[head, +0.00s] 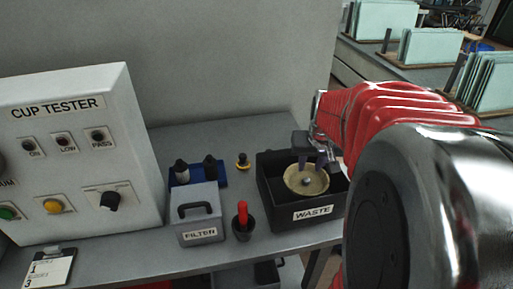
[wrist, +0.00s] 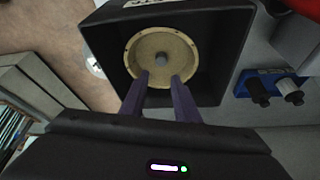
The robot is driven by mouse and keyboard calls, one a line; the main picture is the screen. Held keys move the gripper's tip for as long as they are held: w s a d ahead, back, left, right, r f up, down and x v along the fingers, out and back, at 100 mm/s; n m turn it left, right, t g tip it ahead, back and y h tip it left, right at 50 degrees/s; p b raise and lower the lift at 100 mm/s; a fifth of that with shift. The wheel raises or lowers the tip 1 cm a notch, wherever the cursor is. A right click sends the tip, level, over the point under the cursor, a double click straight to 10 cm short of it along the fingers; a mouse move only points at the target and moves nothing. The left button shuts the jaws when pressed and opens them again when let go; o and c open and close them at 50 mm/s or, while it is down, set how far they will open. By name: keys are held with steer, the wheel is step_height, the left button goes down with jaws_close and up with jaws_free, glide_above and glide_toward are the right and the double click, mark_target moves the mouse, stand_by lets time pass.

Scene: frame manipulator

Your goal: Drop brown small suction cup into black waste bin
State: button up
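The brown suction cup (head: 306,178) is a tan round disc with a grey knob at its centre. It shows inside the outline of the black waste bin (head: 281,217), which has a WASTE label on its front. In the wrist view the cup (wrist: 160,40) shows face-on within the bin (wrist: 222,20). My gripper (head: 311,159) points down over the bin. Its two purple fingers (wrist: 160,77) are apart, with their tips overlapping the cup's near rim and the knob showing beyond the gap. I cannot tell whether the cup rests on the bin floor.
Left of the bin are a red-handled tool in a dark cup (head: 242,226), a small black-and-yellow piece (head: 243,161), a grey FILTER box (head: 199,217) and a blue holder (head: 218,177). The white CUP TESTER (head: 75,160) stands farther left. Bench is clear behind the bin.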

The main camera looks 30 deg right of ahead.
steer(key=shift+o, duration=1.3)
steer(key=v, duration=1.3)
steer(key=shift+r, duration=0.4)
steer(key=shift+f, duration=0.1)
steer(key=s+a+f+n, duration=0.1)
steer(key=a+f+n, duration=0.1)
steer(key=a, duration=0.6)
steer(key=s+a+f+n+t+y, duration=0.1)
steer(key=s+a+f+n, duration=0.1)
steer(key=a, duration=0.5)
steer(key=s+a+f+n+y, duration=0.1)
steer(key=a+f+n, duration=0.1)
steer(key=a, duration=0.6)
steer(key=shift+s+a+f+t, duration=0.3)
steer(key=shift+a+f, duration=0.05)
steer(key=shift+f, duration=0.3)
